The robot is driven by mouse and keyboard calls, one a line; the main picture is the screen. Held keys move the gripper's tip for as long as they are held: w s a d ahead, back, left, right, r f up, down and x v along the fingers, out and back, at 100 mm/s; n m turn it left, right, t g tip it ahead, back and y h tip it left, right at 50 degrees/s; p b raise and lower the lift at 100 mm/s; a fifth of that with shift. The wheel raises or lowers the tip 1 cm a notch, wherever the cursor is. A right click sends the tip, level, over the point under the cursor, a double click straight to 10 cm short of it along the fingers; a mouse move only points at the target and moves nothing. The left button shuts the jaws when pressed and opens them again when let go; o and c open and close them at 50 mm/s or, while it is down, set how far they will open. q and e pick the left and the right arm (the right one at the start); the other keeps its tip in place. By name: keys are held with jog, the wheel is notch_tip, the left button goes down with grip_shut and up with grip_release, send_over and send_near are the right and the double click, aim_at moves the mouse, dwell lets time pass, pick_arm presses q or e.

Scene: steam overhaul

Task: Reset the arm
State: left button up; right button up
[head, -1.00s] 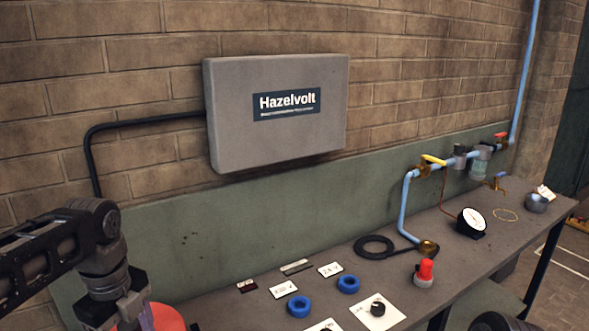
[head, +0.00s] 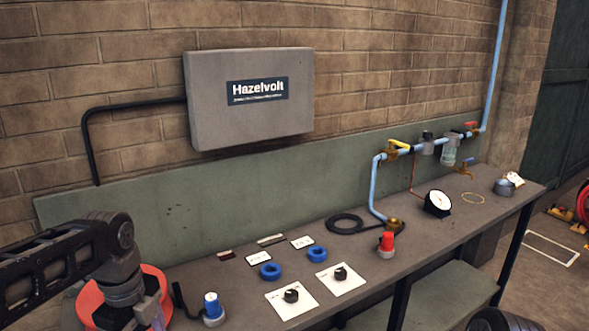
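My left arm comes in from the left, and my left gripper (head: 150,315) points down at the bottom edge, over or beside a red-orange round object (head: 90,309). The fingertips are cut off by the frame, so I cannot tell whether it is open or shut, or whether it touches anything.
The workbench (head: 420,238) runs along the wall. Further right are two white cards with black knobs (head: 339,274), blue rings (head: 314,253), a red-capped knob (head: 386,243), a gauge (head: 438,203) and blue piping (head: 374,190).

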pick_arm(q)
jog(key=s+d+f+n+h, duration=0.1)
jog(key=d+f+n, duration=0.45)
jog(key=f, duration=0.75)
jog(key=s+d+f+n+h, duration=0.15)
jog(key=d+f+n, duration=0.45)
jog(key=f, duration=0.7)
jog(key=s+d+f+n, duration=0.4)
jog(key=s+f+n, duration=0.2)
jog(key=s+f, duration=0.1)
jog(key=s+d+f+n+h, duration=0.1)
jog(key=s+d+f+n, duration=0.2)
jog(key=s+f+n, duration=0.3)
jog(key=shift+s+d+f, duration=0.4)
jog(key=shift+s+f, duration=0.4)
jog(key=shift+f, duration=0.1)
